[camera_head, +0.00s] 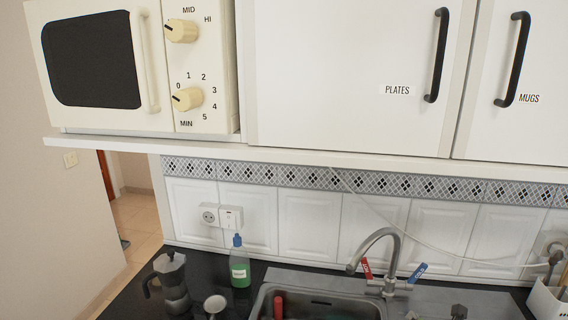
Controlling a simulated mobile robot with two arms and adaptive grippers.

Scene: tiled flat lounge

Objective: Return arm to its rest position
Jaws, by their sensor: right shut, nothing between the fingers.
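My left gripper and arm are not in view.
The sink (330,302) has something red inside. A moka pot (173,283) and a green soap bottle (239,265) stand on the dark counter to its left. A white holder (547,302) is at right. Cupboards (345,70) and a microwave (90,62) hang above.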

